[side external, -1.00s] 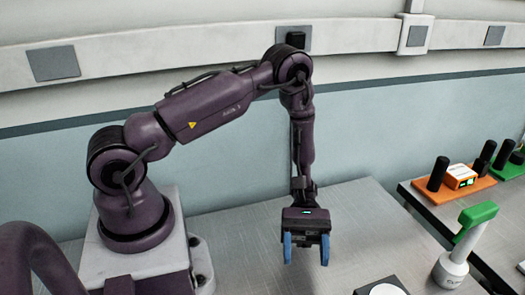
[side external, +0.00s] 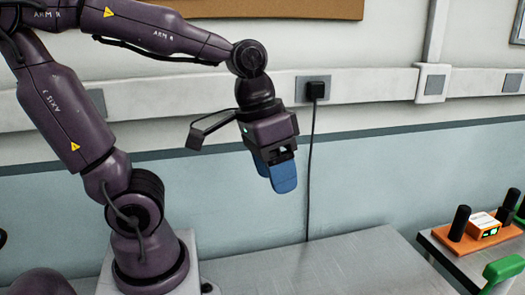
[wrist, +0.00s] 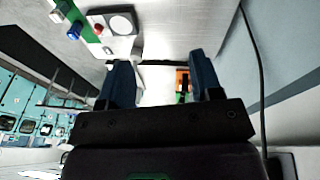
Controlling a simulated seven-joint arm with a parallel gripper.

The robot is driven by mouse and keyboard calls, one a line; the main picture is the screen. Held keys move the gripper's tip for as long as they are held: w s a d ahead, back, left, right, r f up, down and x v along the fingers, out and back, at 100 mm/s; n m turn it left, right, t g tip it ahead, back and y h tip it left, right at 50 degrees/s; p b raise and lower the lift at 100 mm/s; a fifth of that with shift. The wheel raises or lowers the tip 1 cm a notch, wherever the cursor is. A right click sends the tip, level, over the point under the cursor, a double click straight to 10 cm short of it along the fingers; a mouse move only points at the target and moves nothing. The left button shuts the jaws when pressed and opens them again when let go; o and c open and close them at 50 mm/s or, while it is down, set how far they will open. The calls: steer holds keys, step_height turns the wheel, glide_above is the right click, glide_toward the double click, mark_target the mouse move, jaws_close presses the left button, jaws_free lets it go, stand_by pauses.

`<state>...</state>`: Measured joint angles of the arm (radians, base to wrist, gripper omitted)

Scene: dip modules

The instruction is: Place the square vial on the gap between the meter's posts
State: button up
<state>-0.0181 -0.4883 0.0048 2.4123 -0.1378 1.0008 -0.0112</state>
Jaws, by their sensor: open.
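My gripper (side external: 276,172) is raised well above the grey table and tilted, with nothing seen between its blue fingers. In the wrist view its fingers (wrist: 160,76) stand apart. An orange base (side external: 459,247) with black posts (side external: 460,223) and an orange-and-white box (side external: 484,226) with a small display, seemingly the meter, stands at the right of the side view. An orange patch (wrist: 182,79), likely the same unit, shows between the fingers in the wrist view. A small blue piece (wrist: 74,32) and a pale piece (wrist: 59,12) sit by a green strip; I cannot tell whether either is the square vial.
A white device (wrist: 103,33) with a round plate and red knob is at the wrist view's upper left. A green-topped item (side external: 503,268) stands at the lower right of the side view. A black cable (side external: 311,170) hangs on the wall. The visible tabletop (side external: 330,268) is clear.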

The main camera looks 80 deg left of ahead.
steer(key=r+t, duration=0.1)
steer(key=s+a+t, duration=0.1)
steer(key=r+m+t+y, duration=0.1)
steer(key=shift+s+a+r, duration=0.25)
steer(key=shift+s+r, duration=0.05)
steer(key=shift+r, duration=0.05)
stand_by(1.0)
